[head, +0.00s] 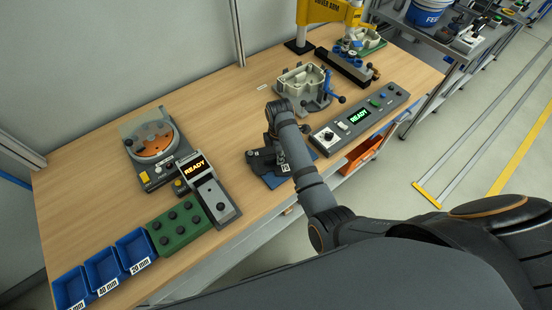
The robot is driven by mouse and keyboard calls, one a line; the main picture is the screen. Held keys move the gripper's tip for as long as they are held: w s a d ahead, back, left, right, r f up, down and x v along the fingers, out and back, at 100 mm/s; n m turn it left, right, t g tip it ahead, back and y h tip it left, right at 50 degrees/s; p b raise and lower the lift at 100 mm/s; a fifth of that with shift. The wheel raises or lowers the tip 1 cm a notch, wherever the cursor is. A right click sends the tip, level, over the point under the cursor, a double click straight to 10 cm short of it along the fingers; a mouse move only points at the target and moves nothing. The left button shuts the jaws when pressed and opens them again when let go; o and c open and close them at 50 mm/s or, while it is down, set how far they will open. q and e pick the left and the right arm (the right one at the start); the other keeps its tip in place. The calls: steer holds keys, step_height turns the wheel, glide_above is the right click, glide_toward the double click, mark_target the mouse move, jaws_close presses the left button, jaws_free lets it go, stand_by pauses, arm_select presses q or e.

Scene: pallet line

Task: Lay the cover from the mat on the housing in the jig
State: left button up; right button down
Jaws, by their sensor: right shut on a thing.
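The housing (290,78) is a pale grey open box shape. It sits in the jig (316,104), which has a blue clamp handle at its right side. My right gripper (259,162) is low over the blue mat (277,183), nearer to me than the jig. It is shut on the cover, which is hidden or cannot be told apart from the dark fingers. The gripper and the housing are apart. My left gripper is not in view.
A round tester (152,143), a handheld unit (213,196), a green block (178,228) and blue bins (133,250) stand on the left. A yellow press (328,12) stands behind the jig. Bare wood lies left of the jig.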

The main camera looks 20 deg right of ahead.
steer(key=shift+r, duration=0.1)
steer(key=shift+w+r, duration=0.1)
steer(key=shift+r, duration=0.1)
step_height(320, 180, up, 2)
steer(key=shift+r, duration=0.25)
steer(key=s+d+r, duration=0.1)
steer(key=s+d+r+b, duration=0.1)
steer(key=r, duration=0.1)
steer(key=shift+s+r, duration=0.15)
steer(key=shift+r, duration=0.05)
steer(key=s+d+r+p, duration=0.6)
steer(key=s+d+p, duration=0.1)
steer(key=s, duration=0.1)
steer(key=shift+s+r, duration=0.2)
steer(key=shift+s, duration=0.05)
